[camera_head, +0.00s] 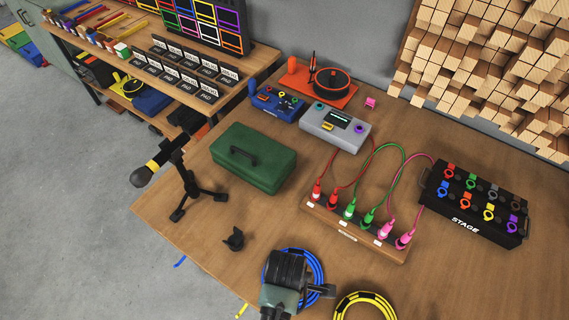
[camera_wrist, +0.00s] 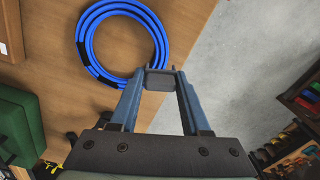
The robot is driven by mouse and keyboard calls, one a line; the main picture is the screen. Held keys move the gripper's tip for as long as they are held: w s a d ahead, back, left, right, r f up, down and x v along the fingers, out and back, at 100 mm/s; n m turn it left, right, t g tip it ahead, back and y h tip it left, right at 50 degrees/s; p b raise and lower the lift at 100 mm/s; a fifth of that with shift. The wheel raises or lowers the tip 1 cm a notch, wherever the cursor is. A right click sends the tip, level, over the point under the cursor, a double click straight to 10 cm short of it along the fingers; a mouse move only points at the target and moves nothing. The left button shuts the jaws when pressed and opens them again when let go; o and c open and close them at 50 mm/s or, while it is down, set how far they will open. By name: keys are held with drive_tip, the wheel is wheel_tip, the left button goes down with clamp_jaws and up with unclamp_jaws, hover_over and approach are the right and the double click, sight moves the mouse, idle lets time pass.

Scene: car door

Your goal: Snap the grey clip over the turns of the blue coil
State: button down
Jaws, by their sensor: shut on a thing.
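The blue coil (camera_head: 318,264) lies flat on the table near its front edge, partly hidden by my arm. In the wrist view the blue coil (camera_wrist: 88,58) is a ring of several turns at the top left. My gripper (camera_wrist: 160,76) is shut on a small grey piece, the grey clip (camera_wrist: 159,80), held between the fingertips. The clip appears at the lower right rim of the coil; I cannot tell whether it touches the turns. In the head view my gripper (camera_head: 285,300) is over the coil, and the clip is hidden.
A yellow coil (camera_head: 350,299) lies to the right. A small dark clip-like part (camera_head: 234,238) and a microphone stand (camera_head: 190,190) are to the left. A green box (camera_head: 254,158), a cable panel (camera_head: 355,232) and a black stage box (camera_head: 474,204) stand farther back.

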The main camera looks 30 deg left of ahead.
drive_tip(key=shift+r+p, duration=0.1)
drive_tip(key=shift+p, duration=0.3)
drive_tip(key=shift+f+b, duration=1.9)
drive_tip(key=shift+f, duration=1)
drive_tip(key=shift+r+p, duration=0.1)
drive_tip(key=shift+p, duration=0.75)
drive_tip(key=shift+f+b, duration=0.65)
drive_tip(key=shift+f, duration=0.55)
drive_tip(key=shift+c, duration=1.4)
unclamp_jaws()
wheel_tip(320, 180, up, 13)
drive_tip(key=shift+p, duration=0.3)
